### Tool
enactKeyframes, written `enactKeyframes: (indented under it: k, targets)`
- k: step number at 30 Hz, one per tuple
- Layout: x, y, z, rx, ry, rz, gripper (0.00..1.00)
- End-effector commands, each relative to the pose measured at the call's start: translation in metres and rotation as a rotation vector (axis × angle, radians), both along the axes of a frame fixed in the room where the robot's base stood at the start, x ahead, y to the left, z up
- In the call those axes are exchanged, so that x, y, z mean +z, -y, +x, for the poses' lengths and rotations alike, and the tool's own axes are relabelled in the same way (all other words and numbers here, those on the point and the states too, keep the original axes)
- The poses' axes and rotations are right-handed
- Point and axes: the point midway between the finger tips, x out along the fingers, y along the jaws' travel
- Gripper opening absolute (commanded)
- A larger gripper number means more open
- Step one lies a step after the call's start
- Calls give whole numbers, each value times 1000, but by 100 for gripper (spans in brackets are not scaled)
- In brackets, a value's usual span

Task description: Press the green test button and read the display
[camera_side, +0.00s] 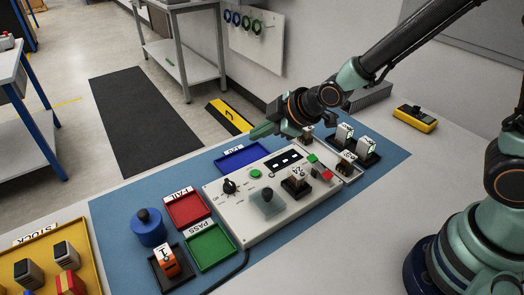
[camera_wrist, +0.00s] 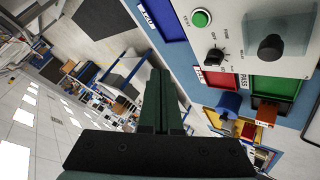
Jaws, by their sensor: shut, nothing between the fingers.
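The white test box (camera_side: 245,222) lies on the blue mat. Its round green button (camera_side: 255,174) is on the top face, left of the dark display (camera_side: 283,161). The display shows several pale marks too small to read. The green button also shows at the top of the wrist view (camera_wrist: 201,18); the display is not visible there. My gripper (camera_side: 256,132) is shut and empty, held above and beyond the box's far edge, apart from the button. Its closed fingers (camera_wrist: 160,78) point away from the button in the wrist view.
A black knob (camera_side: 229,186) and a clear-covered station (camera_side: 267,200) sit near the button. Blue (camera_side: 225,166), red (camera_side: 172,213) and green (camera_side: 201,259) trays border the box. Small blocks on dark stands (camera_side: 368,157) are at right.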

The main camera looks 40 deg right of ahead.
Motion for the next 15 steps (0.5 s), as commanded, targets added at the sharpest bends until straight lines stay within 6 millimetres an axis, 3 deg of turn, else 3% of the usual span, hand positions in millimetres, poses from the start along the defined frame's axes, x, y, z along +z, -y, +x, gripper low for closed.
enactKeyframes:
  k: [8,15]
  targets:
    - [-12,1,0,-2,-5,0,0]
    - [-43,1,-1,-3,-7,-1,0]
